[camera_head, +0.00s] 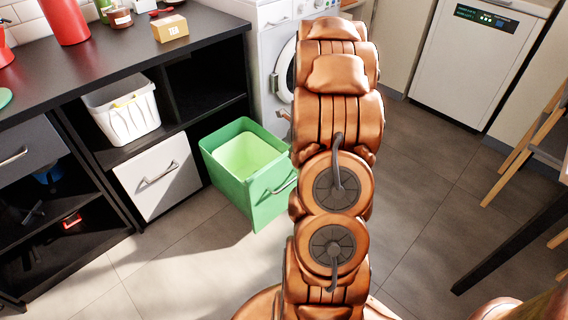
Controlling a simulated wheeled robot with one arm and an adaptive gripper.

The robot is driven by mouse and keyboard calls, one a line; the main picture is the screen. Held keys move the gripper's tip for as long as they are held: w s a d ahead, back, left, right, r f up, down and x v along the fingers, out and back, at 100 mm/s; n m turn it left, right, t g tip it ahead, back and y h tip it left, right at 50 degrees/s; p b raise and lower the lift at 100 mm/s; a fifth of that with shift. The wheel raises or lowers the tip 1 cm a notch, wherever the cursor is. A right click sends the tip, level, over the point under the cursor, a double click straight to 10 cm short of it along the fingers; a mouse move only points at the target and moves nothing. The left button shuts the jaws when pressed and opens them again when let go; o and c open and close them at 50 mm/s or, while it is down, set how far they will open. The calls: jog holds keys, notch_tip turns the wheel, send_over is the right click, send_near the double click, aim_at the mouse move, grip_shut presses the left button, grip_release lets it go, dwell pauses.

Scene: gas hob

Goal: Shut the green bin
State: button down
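The green bin (229,173) is a drawer-like box with an open top and a paler green inside. It stands pulled out from the black shelf unit, over the tiled floor. A metal handle (284,187) is on its front face, close to the left edge of my copper-coloured arm in the picture. My arm rises through the middle of the view and covers what lies behind it. My gripper cannot be made out; whether anything touches the bin is hidden.
A white drawer (160,178) is left of the bin, below a white basket (122,108). The black counter (95,62) holds a tea box (170,28) and red containers. A washing machine (275,65) stands behind the bin. Floor (425,160) is clear right of my arm; wooden-legged furniture (530,145) stands far right.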

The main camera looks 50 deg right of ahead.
aim_at(280, 162)
jog(key=shift+w+f+b, duration=0.5)
jog(key=shift+w+f, duration=0.55)
jog(key=shift+f, duration=0.5)
jog(key=shift+w+f+b, duration=0.5)
jog(key=shift+w+f, duration=0.55)
jog(key=shift+f, duration=0.45)
jog(key=shift+w+f+b, duration=0.5)
jog(key=shift+w+f, duration=0.55)
jog(key=shift+f, duration=0.5)
jog(key=shift+w, duration=0.1)
